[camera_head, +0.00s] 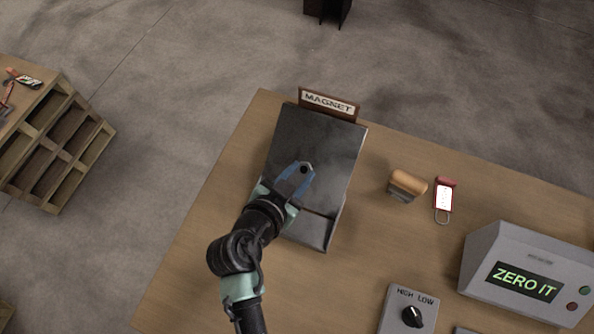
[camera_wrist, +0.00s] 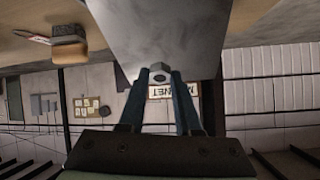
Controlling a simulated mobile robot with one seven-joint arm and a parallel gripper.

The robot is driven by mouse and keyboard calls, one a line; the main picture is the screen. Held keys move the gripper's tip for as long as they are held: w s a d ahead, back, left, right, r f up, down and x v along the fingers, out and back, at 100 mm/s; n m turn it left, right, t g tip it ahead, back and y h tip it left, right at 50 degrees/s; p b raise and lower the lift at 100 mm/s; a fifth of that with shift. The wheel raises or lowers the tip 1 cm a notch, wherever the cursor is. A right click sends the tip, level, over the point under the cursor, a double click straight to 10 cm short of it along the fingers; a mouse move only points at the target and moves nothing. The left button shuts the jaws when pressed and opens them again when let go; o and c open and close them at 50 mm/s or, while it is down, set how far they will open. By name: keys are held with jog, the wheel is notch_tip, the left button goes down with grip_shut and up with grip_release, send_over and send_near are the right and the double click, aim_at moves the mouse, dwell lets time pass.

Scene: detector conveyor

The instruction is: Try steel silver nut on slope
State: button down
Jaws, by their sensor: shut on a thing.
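The slope (camera_head: 336,150) is a dark grey metal ramp on the wooden table, with a sign reading MAGNET (camera_head: 328,103) at its far end. The silver nut (camera_head: 306,168) is a small grey ring with a dark hole, between my fingertips. It also shows in the wrist view (camera_wrist: 159,69). My gripper (camera_head: 303,174) has blue fingers shut on the nut over the middle of the slope. In the wrist view the slope's grey surface (camera_wrist: 165,30) is just beyond the nut. I cannot tell whether the nut touches it.
A wooden-handled block (camera_head: 407,184) and a red-and-white tag with a shackle (camera_head: 444,198) lie right of the slope. A grey box reading ZERO IT (camera_head: 530,275) and a HIGH LOW knob panel (camera_head: 408,312) stand at the front right. A wooden compartment rack (camera_head: 60,145) is at the left.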

jog(key=shift+w+a+f, duration=0.1)
jog(key=shift+w+a, duration=0.1)
jog(key=shift+w+d+f+b, duration=0.2)
jog(key=shift+w+f+b, duration=0.4)
jog(key=shift+f, duration=0.15)
jog(key=shift+w+d+f+b, duration=0.15)
jog(key=shift+w+f+b, duration=0.5)
jog(key=shift+f, duration=0.15)
jog(key=shift+w+d+f+b, duration=0.2)
jog(key=shift+w+f+b, duration=0.4)
jog(key=shift+f, duration=0.15)
jog(key=c, duration=0.5)
grip_release()
jog(key=b+v, duration=0.2)
jog(key=v, duration=1.1)
jog(key=shift+f, duration=0.1)
